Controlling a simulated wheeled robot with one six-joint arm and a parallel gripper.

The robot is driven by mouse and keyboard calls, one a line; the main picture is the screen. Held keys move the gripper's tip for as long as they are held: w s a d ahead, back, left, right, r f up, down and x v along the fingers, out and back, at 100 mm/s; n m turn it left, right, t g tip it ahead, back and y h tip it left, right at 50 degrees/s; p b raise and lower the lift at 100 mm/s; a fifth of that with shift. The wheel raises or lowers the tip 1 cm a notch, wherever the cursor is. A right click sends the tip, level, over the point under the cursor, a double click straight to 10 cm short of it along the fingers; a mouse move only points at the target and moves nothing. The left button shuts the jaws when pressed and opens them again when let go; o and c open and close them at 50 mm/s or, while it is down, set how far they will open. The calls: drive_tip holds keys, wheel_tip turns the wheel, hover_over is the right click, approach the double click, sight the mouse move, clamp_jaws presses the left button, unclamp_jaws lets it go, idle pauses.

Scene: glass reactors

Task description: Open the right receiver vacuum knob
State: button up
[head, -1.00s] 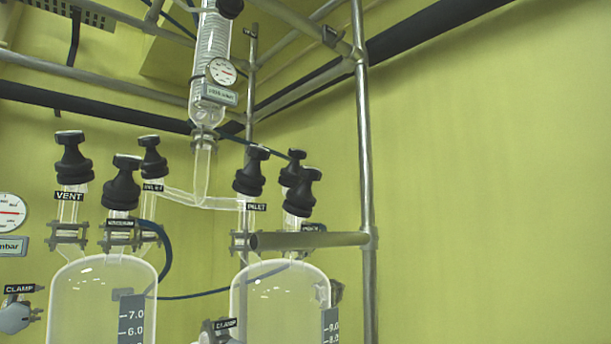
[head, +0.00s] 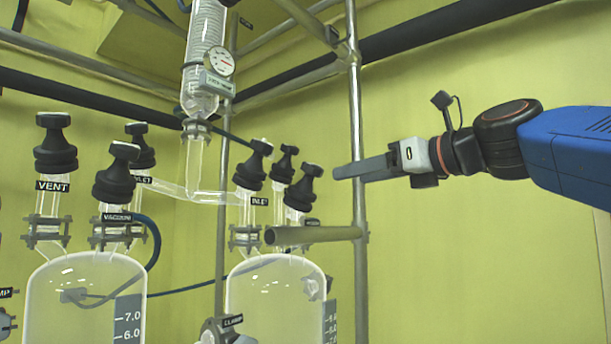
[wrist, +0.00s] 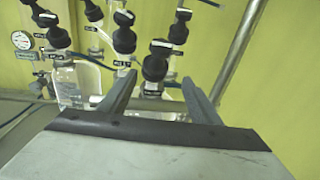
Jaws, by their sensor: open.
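The right receiver (head: 275,300) is a clear glass vessel with several black knobs on its top. Its left knob (head: 253,165) is labelled INLET. A front right knob (head: 303,188) stands above a label too small to read, and a back knob (head: 285,163) stands behind. I cannot tell by label which one is the vacuum knob. My gripper (head: 336,172) is open and empty, to the right of the front right knob and apart from it. In the wrist view, my gripper (wrist: 158,84) has its fingers spread, with a black knob (wrist: 155,68) showing beyond and between them.
The left receiver (head: 85,300) carries VENT, VACUUM and INLET knobs. A vertical metal post (head: 356,120) stands by my gripper, and a horizontal bar (head: 315,235) crosses in front of the right receiver. A glass column with a gauge (head: 220,62) hangs above. The yellow wall to the right is bare.

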sight(311, 169)
drive_tip(key=shift+m, duration=0.7)
drive_tip(key=r+x, duration=0.1)
drive_tip(key=x, duration=0.4)
drive_tip(key=r+x, duration=0.1)
drive_tip(key=x, duration=0.5)
drive_tip(key=r+x, duration=0.1)
drive_tip(key=x, duration=0.5)
drive_tip(key=shift+s+a+r, duration=0.1)
drive_tip(key=shift+a+r, duration=0.2)
drive_tip(key=shift+a, duration=0.05)
drive_tip(key=shift+y, duration=0.4)
drive_tip(key=c, duration=1.1)
